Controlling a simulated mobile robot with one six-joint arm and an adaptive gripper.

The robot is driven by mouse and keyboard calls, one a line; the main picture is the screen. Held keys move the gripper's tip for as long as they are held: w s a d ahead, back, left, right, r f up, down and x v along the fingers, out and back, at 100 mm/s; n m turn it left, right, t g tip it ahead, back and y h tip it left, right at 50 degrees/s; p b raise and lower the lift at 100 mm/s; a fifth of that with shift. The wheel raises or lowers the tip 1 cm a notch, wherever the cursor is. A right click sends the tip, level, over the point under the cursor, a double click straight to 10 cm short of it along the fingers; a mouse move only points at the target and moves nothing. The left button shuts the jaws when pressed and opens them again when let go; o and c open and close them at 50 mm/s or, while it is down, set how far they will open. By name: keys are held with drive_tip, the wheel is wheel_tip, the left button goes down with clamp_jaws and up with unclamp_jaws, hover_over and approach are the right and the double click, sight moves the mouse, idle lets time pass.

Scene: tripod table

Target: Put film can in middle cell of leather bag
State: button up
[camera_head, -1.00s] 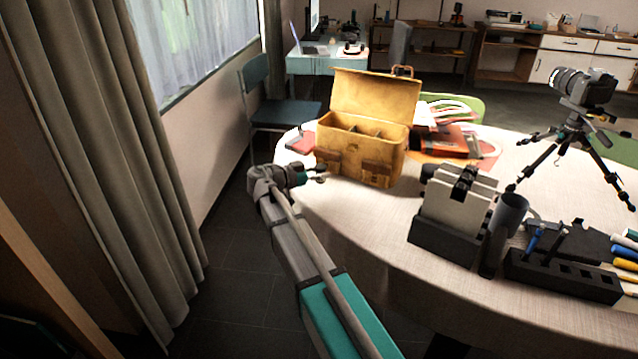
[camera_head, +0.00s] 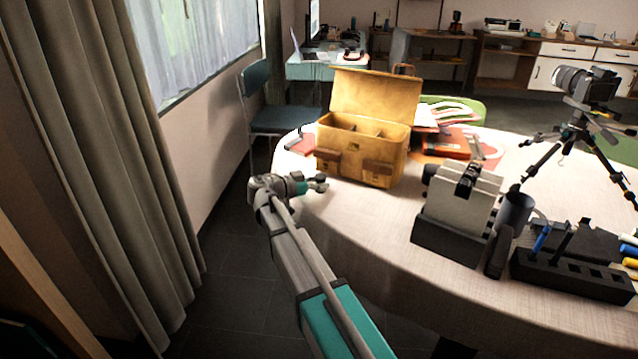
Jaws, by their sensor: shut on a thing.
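The tan leather bag (camera_head: 335,152) stands upright on the round table with its lid (camera_head: 375,97) raised. Dividers split its inside into cells; the middle cell (camera_head: 364,128) shows only at its top, and its floor is hidden by the front wall. My gripper (camera_head: 319,183) is at the table's left edge, just in front of the bag's lower left corner and lower than its opening. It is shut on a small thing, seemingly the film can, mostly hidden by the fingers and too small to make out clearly.
A dark holder with pale cards (camera_head: 457,205), a dark cup (camera_head: 514,210) and a black pen rack (camera_head: 570,276) stand at the right front. A camera on a tripod (camera_head: 575,125) is farther right. Papers and a red book (camera_head: 447,142) lie right of the bag. Tabletop before the bag is clear.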

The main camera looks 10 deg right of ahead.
drive_tip(key=o, duration=1)
drive_tip(key=shift+f, duration=0.1)
drive_tip(key=shift+c, duration=0.2)
drive_tip(key=shift+a+r, duration=0.1)
drive_tip(key=shift+r, duration=0.15)
drive_tip(key=p+v, duration=0.2)
drive_tip(key=v, duration=0.9)
drive_tip(key=shift+s+a, duration=0.2)
drive_tip(key=shift+a, duration=0.15)
